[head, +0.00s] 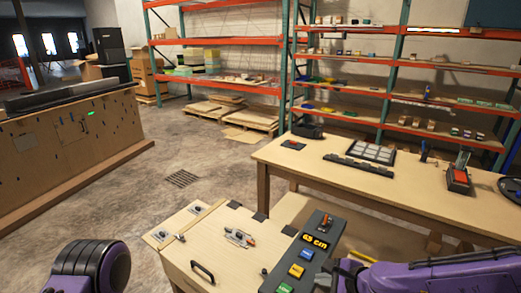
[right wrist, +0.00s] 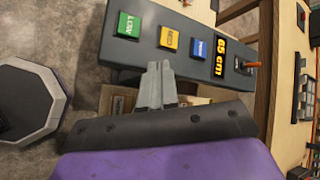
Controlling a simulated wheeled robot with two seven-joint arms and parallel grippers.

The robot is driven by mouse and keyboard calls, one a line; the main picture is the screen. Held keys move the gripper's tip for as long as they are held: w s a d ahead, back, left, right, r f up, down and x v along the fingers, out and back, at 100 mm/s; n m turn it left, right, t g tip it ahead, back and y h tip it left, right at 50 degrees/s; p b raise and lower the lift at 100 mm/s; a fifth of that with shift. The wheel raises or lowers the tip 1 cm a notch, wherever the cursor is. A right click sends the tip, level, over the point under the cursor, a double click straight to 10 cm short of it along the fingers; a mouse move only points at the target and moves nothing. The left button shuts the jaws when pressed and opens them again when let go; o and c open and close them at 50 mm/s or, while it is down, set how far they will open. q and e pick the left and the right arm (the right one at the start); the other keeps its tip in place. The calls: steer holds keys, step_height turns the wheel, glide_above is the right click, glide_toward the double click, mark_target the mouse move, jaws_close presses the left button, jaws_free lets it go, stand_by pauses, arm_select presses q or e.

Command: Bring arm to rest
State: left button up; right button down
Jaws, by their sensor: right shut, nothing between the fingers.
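My right arm comes in from the lower right of the head view. Its gripper (head: 328,276) is low beside the grey console (head: 272,283), near the green and yellow buttons. In the right wrist view the two grey fingers (right wrist: 157,82) are together and empty, in front of the console's side. The console carries a green button (head: 285,288), a yellow button (head: 296,271), a blue button (head: 307,254), a lit display (head: 315,241) reading 65 cm, and an orange-handled lever (head: 325,221). A purple and black part of my left arm shows at lower left; its gripper is out of view.
A wooden cabinet top (head: 215,246) with a black handle adjoins the console. A wooden workbench (head: 420,203) at right holds a dark-framed panel (head: 373,152) and a red-and-black device (head: 457,178). Shelving stands behind. Concrete floor at left-centre is open.

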steer(key=s+d+f+n+h+b, duration=0.3)
steer(key=s+d+f+h, duration=0.15)
steer(key=f, duration=0.55)
steer(key=s+d+f+n+h+b, duration=0.2)
steer(key=s+d+f+n+h, duration=0.25)
steer(key=f, duration=0.55)
steer(key=s+d+f+n+g+b, duration=0.2)
steer(key=s+f+b, duration=0.1)
steer(key=s+f, duration=0.4)
steer(key=s+d+f+n+g+b, duration=0.2)
steer(key=s+f, duration=0.5)
steer(key=s, duration=0.5)
steer(key=shift+s+d+n+b, duration=0.4)
steer(key=shift+d+n+b, duration=0.2)
steer(key=shift+d, duration=0.2)
